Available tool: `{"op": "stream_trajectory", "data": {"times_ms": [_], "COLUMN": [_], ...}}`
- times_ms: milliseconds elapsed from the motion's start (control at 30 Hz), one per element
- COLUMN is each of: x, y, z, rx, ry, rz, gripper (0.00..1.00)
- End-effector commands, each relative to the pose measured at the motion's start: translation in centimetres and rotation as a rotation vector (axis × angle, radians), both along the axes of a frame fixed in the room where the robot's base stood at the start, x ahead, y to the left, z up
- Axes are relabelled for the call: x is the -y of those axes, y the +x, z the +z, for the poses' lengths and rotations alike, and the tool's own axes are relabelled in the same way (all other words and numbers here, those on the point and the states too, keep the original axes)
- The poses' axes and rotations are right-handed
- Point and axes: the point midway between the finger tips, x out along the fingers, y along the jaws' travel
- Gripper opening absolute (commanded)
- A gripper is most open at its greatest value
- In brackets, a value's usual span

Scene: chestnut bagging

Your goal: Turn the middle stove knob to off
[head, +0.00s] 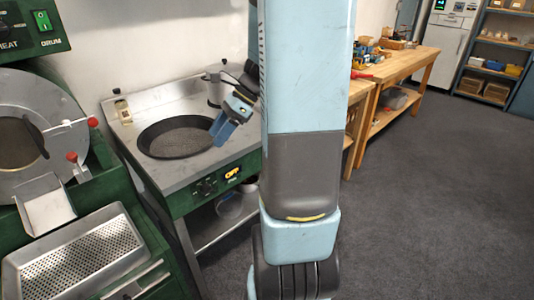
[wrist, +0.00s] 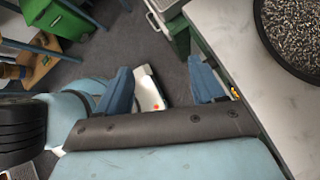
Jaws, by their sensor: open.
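The stove is a metal-topped unit (head: 205,165) with a green front panel. A dark knob (head: 206,186) shows on that panel, left of a yellow-marked fitting (head: 232,173). Other knobs cannot be made out, and my arm hides the panel's right end. My gripper (head: 222,130) has blue fingers and is over the right side of the stove, beside the pan and apart from the knob. In the wrist view my gripper (wrist: 160,66) is open with nothing between its fingers. Its right finger is close to the stove top's edge (wrist: 228,62). No knob is clear there.
A round black pan (head: 178,137) sits on the stove top; in the wrist view the pan (wrist: 268,45) holds dark granules. A green drum machine (head: 25,140) with a perforated tray (head: 75,262) stands at left. A wooden bench (head: 405,65) is behind. Floor at right is clear.

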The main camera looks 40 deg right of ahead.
Motion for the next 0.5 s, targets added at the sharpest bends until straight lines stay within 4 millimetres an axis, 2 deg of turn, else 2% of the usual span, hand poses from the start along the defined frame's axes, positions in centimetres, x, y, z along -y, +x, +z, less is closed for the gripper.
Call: {"op": "stream_trajectory", "data": {"times_ms": [233, 500], "x": [5.3, 12.3], "y": [2.9, 4.8], "z": [-3.9, -8.7], "rx": [-0.234, -0.477], "ry": [0.285, 0.627], "rz": [-0.392, -0.783], "gripper": [0.68, 0.68]}}
